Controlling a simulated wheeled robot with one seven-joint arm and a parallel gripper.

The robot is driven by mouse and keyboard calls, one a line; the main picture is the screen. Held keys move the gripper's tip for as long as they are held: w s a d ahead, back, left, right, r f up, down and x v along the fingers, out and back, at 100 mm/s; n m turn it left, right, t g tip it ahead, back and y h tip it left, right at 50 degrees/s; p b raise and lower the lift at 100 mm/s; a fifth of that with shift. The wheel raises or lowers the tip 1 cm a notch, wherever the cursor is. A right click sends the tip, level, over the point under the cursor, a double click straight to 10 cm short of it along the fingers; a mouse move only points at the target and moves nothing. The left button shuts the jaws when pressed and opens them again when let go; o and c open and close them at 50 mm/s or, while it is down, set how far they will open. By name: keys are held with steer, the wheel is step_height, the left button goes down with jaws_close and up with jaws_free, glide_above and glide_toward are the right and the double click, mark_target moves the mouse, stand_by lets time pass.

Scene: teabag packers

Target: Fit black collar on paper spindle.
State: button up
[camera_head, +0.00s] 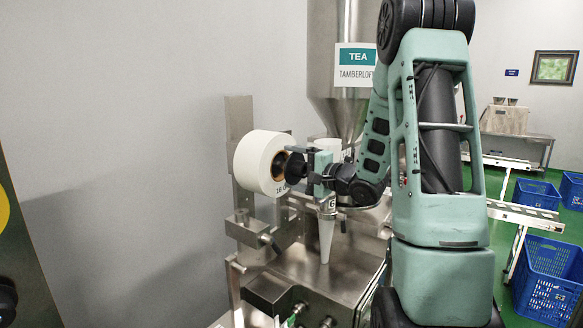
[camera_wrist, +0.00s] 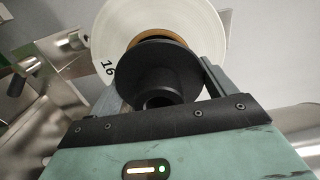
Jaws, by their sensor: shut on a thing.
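The white paper roll (camera_head: 258,162) sits on the packing machine's spindle, left of centre in the head view. It also fills the top of the wrist view (camera_wrist: 208,28), with a brown core ring around its middle. The black collar (camera_head: 295,167) is a flanged disc with a narrower hub. My gripper (camera_head: 306,168) is shut on the collar and holds it at the roll's near face. In the wrist view the collar (camera_wrist: 160,65) overlaps the core, a sliver of brown showing above it. The spindle is hidden behind the collar. I cannot tell whether the collar touches the core.
A steel hopper (camera_head: 335,95) with a TEA label stands behind my gripper. A pale cone-shaped tube (camera_head: 326,235) hangs just below it. The steel machine frame (camera_head: 238,120) rises behind the roll. Blue crates (camera_head: 548,280) stand on the floor at right.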

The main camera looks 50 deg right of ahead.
steer(key=shift+s, duration=0.65)
steer(key=shift+p, duration=1.1)
stand_by(1.1)
steer(key=shift+w+a, duration=0.1)
steer(key=shift+w, duration=1.2)
steer(key=o, duration=0.9)
